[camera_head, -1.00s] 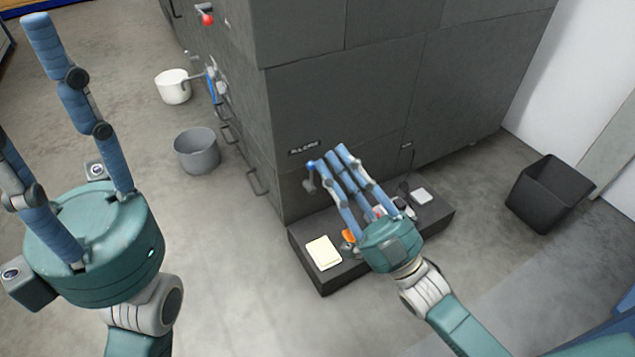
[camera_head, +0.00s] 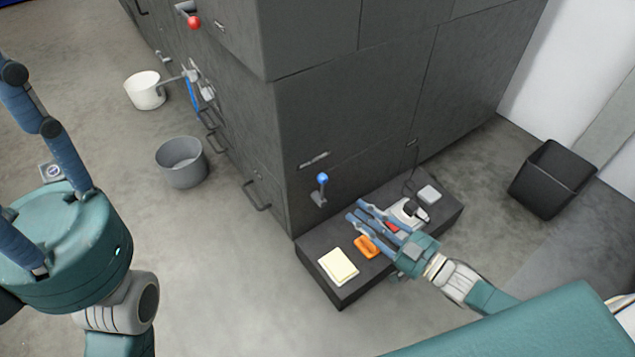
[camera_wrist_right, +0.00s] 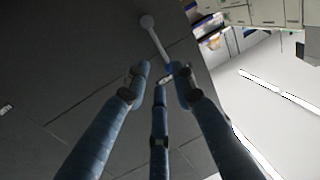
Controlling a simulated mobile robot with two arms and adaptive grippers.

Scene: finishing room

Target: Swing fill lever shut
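The lever with a blue knob (camera_head: 322,179) is on the lower front of the dark grey cabinet, under a small label plate whose text I cannot read. Its knob points up in the head view. In the right wrist view the lever (camera_wrist_right: 156,40) shows a round pale hub and a thin arm running toward my fingertips; contact cannot be told. My right gripper (camera_head: 356,209) is open and empty, its fingers pointing toward the cabinet, right of and below the lever in the head view. My left gripper (camera_head: 28,165) is open and empty at the left edge, partly cut off.
A dark plinth (camera_head: 322,283) below the lever holds a cream pad (camera_head: 338,266), an orange item (camera_head: 367,246) and small items. A red-ball lever (camera_head: 193,21), white pot (camera_head: 145,90), grey bucket (camera_head: 181,162) and black bin (camera_head: 551,180) stand around. The floor at front is clear.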

